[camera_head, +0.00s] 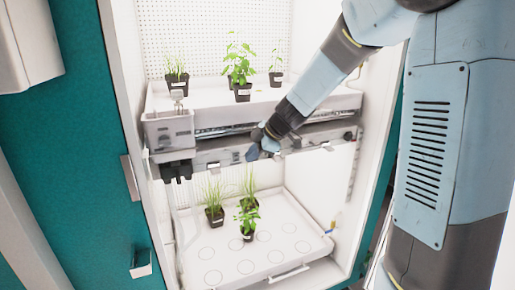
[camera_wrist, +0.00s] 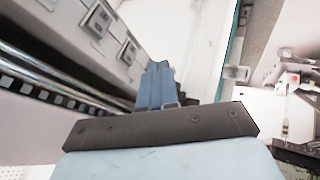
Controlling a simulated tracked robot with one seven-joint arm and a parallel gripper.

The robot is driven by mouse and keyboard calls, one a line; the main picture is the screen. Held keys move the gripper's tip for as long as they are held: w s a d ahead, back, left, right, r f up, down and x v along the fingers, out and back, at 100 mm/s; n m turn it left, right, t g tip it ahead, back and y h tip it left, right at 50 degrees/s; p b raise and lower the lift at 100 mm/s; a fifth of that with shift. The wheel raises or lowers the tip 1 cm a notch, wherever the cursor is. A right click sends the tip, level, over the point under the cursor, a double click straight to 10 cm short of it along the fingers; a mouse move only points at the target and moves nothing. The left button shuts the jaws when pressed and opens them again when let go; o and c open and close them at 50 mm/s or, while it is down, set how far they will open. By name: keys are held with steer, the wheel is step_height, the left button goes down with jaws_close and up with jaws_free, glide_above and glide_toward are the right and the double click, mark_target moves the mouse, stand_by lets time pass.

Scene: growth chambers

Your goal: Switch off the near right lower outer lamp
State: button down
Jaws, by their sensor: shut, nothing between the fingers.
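A grey metal panel (camera_head: 230,153) runs across the front of the chamber below the upper shelf. Small pale square fittings, which look like switches, sit on it, one at left (camera_head: 213,166) and one at right (camera_head: 327,146). In the wrist view two such switches show on the panel, one at the top (camera_wrist: 98,18) and one lower (camera_wrist: 129,51). I cannot tell which belongs to the named lamp, or whether any lamp is lit. My gripper (camera_head: 253,153) is shut and empty in front of the panel's middle. Its blue fingers (camera_wrist: 158,78) point along the panel, beside the lower switch, with no clear contact.
The upper tray (camera_head: 215,95) holds several potted plants. A grey box (camera_head: 170,132) hangs at the shelf's left end. The lower tray (camera_head: 222,262) carries a few potted plants on marked circles. A teal door (camera_head: 85,150) stands left. Open space lies between panel and lower plants.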

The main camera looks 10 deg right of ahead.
mark_target(236, 157)
steer(key=shift+w+a+f, duration=0.45)
steer(key=shift+w+a, duration=0.05)
steer(key=shift+w, duration=0.35)
steer(key=shift+w+a+f, duration=0.4)
steer(key=shift+w+a, duration=0.15)
steer(key=shift+w, duration=0.35)
steer(key=shift+w+a+f, duration=0.45)
steer(key=shift+w+a, duration=0.05)
steer(key=shift+w, duration=0.35)
